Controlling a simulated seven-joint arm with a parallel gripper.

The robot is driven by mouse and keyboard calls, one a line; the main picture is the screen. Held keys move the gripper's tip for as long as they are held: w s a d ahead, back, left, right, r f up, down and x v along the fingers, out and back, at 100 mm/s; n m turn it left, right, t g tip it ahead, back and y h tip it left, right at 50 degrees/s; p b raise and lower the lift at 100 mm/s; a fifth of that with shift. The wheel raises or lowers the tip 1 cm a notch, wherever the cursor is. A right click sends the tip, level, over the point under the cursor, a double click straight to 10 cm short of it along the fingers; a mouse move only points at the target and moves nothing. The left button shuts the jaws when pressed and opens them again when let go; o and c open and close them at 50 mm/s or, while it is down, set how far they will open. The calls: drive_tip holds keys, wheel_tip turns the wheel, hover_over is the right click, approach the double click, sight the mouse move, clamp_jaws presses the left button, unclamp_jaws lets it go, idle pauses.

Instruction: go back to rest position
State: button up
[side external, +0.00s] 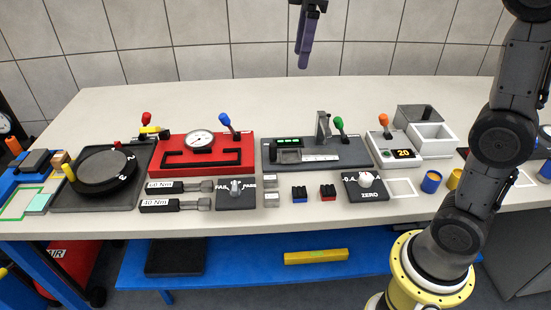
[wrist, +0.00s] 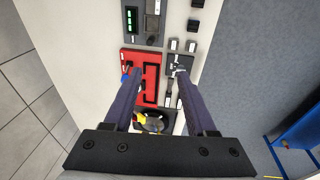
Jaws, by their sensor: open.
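My gripper (side external: 304,62) hangs high above the back of the bench, near the top of the side external view. It points down and touches nothing. There its fingers overlap almost edge-on. In the wrist view my gripper (wrist: 158,72) shows two purple fingers well apart, with nothing held between them. The red board with the round gauge (wrist: 152,88) shows far below, between the fingers. The grey bench (side external: 240,100) lies beneath.
On the bench stand a black turntable (side external: 105,170), the red board (side external: 228,143), a dark fixture with a green lever (side external: 338,122), a box with an orange lever (side external: 384,120) and grey bins (side external: 432,138). The air around my gripper is clear; a tiled wall (side external: 180,40) stands behind.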

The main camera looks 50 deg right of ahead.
drive_tip(key=s+f+m+t, duration=0.2)
drive_tip(key=s+f+m, duration=0.1)
drive_tip(key=s, duration=1.2)
drive_tip(key=s+f+m+t, duration=0.1)
drive_tip(key=s+f+m, duration=0.4)
drive_tip(key=f, duration=0.5)
drive_tip(key=shift+s+a+f+m+t, duration=0.25)
drive_tip(key=shift+s+a+m+t, duration=0.15)
drive_tip(key=shift+a+m, duration=0.1)
